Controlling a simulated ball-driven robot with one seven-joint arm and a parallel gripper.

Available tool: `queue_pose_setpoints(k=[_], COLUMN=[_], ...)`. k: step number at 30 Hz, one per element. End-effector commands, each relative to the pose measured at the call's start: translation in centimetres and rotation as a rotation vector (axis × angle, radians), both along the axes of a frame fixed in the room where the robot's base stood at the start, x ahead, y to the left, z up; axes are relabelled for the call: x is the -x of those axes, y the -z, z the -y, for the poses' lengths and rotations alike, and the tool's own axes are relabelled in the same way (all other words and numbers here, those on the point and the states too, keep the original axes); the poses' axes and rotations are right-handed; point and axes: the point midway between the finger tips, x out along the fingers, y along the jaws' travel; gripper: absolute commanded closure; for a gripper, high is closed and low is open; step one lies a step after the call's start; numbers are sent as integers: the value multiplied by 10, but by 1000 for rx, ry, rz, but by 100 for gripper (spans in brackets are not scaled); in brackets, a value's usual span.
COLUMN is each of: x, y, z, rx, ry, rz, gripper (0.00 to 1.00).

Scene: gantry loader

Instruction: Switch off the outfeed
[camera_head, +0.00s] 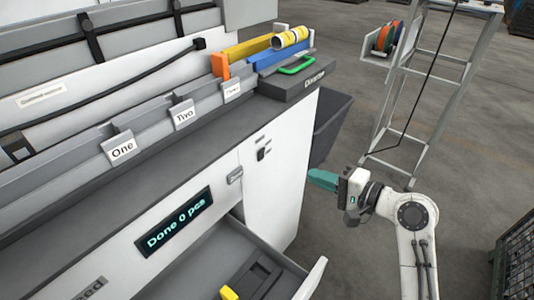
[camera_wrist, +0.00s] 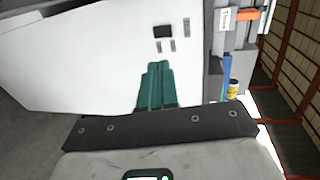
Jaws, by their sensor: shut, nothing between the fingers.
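A small black switch-like fitting (camera_head: 264,153) sits on the white cabinet front (camera_head: 275,190), under a tiny label I cannot read. In the wrist view a dark square (camera_wrist: 162,31) with small grey parts below it shows on a white panel (camera_wrist: 80,50). My gripper (camera_head: 312,180) has teal fingers, shut and empty, right of the cabinet front and apart from it. The fingers also show in the wrist view (camera_wrist: 158,66), pointing at the panel below the dark square. A sign ending in "eed" (camera_head: 88,290) is cut off at the lower left; I cannot read it whole.
A display (camera_head: 174,222) reads "Done 0 pcs". An open drawer (camera_head: 312,280) juts out below it. Lanes labelled One (camera_head: 122,149) and Two (camera_head: 184,114) run along the top. A white frame stand (camera_head: 385,135) and a wire crate (camera_head: 515,260) stand right; floor between is clear.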

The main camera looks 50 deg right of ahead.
Motion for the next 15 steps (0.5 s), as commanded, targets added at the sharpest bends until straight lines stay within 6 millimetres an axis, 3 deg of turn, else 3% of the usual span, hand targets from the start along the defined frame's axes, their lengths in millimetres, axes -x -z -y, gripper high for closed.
queue_pose_setpoints(k=[8, 15], x=[-5, -38], y=[0, 6], z=[0, -2], rx=[2, 1], ry=[-1, -4], rz=[0, 0], gripper=[100, 100])
